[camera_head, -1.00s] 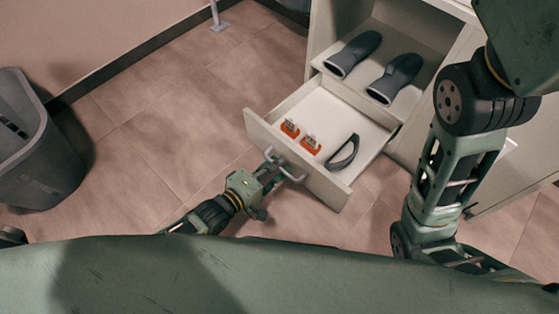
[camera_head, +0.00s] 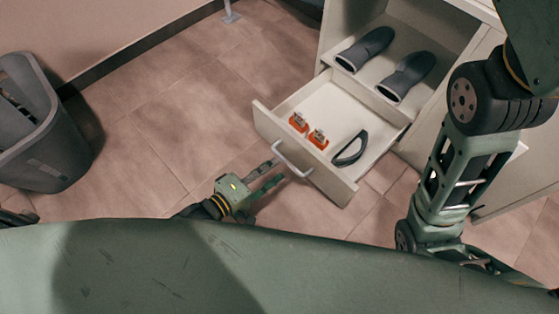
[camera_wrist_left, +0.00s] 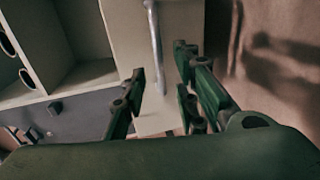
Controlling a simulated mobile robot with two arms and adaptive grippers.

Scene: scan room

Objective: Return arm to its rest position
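My left gripper (camera_head: 266,176) is low in front of the open drawer in the head view, near the drawer's handle (camera_head: 292,161).
The white drawer (camera_head: 328,180) is pulled out and holds two orange items (camera_head: 308,130) and a dark curved item (camera_head: 350,150). Two dark boots (camera_head: 405,77) lie on the shelf above. A grey bin (camera_head: 50,150) stands at the left. Floor between bin and drawer is clear.

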